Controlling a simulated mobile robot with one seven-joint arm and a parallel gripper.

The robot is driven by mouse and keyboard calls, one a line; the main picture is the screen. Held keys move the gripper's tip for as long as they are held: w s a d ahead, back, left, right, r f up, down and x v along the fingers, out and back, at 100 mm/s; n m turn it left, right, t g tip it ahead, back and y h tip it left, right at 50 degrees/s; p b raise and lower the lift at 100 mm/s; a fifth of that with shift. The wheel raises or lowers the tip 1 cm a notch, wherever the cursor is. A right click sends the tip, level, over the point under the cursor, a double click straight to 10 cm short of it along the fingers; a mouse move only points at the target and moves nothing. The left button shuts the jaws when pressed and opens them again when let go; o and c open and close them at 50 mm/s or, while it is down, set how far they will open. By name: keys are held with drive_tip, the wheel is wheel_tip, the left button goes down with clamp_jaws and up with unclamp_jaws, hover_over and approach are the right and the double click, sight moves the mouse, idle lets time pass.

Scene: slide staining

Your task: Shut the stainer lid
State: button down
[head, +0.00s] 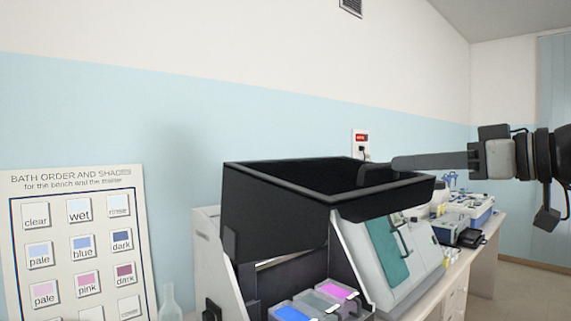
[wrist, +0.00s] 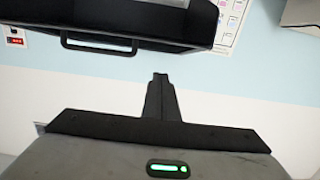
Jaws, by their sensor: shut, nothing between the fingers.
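The stainer lid (head: 275,222) is a black, box-like cover standing raised above the stainer (head: 215,240). The stainer's open front shows blue, grey and pink baths (head: 293,312) below the lid. My gripper (head: 362,176) reaches in from the right, its closed fingers overlapping the lid's upper right part in the head view. In the wrist view the lid (wrist: 150,15) is at the top, with a bar handle (wrist: 98,46) on its edge. My gripper (wrist: 160,76) points toward it, shut and empty, with a visible gap between. I cannot tell depth at the lid from the head view.
A grey device with a teal panel (head: 389,250) stands right of the stainer. More bench equipment (head: 470,218) lies farther right. A bath order chart (head: 75,195) leans at the left, beside a clear bottle (head: 169,302). A wall socket (head: 361,143) is behind. Space above the lid is clear.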

drive_tip(key=w+a+f, duration=0.4)
drive_tip(key=w, duration=0.1)
drive_tip(key=shift+w+f+p, duration=0.15)
drive_tip(key=shift+f+p, duration=0.2)
drive_tip(key=shift+p, duration=0.1)
